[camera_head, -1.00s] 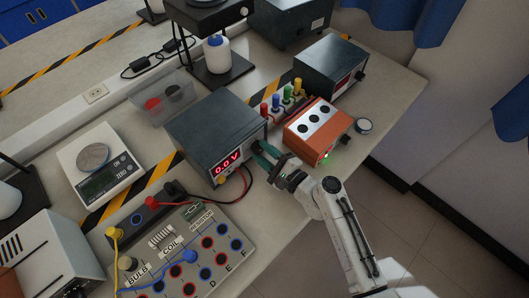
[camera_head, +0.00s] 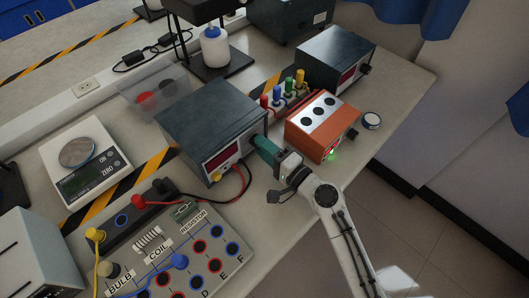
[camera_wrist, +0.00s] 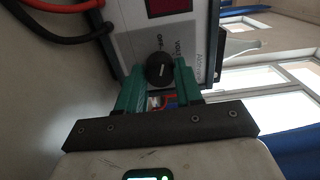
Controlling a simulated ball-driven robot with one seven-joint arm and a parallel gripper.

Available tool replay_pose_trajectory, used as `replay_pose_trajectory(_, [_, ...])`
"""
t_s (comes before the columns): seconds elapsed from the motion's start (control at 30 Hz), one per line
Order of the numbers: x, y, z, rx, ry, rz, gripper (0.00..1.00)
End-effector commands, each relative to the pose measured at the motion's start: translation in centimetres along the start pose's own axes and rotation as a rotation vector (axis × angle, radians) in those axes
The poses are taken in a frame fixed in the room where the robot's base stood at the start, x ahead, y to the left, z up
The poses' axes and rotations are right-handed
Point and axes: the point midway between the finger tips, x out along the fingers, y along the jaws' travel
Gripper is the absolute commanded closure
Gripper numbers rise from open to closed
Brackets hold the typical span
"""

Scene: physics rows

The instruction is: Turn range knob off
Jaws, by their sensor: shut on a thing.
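The range knob (camera_wrist: 160,70) is a round black dial with a pale mark, on the light front panel of the dark power supply (camera_head: 205,115). The word OFF and other lettering show around it in the wrist view. My gripper (camera_head: 262,148) has its green fingers at the panel, one on each side of the knob, and is shut on it. In the head view the fingers hide the knob. The supply's red display (camera_head: 222,157) is dark, with no digits; its edge also shows in the wrist view (camera_wrist: 168,8).
Red and black leads (camera_head: 240,180) hang from the panel left of my gripper. An orange box (camera_head: 320,128) with a green light stands close on the right. A circuit board (camera_head: 215,250) lies in front, and a scale (camera_head: 85,165) stands at left.

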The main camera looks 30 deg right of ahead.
Motion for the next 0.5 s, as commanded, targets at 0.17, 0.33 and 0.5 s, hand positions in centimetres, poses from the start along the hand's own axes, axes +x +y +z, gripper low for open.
replay_pose_trajectory(0.17, [-0.04,0.4,0.1,-0.099,-0.002,0.001,0.95])
replay_pose_trajectory(0.33, [-0.05,0.35,0.08,-0.159,-0.002,0.003,0.95])
replay_pose_trajectory(0.5, [-0.05,0.25,0.09,-0.187,-0.002,0.003,0.95])
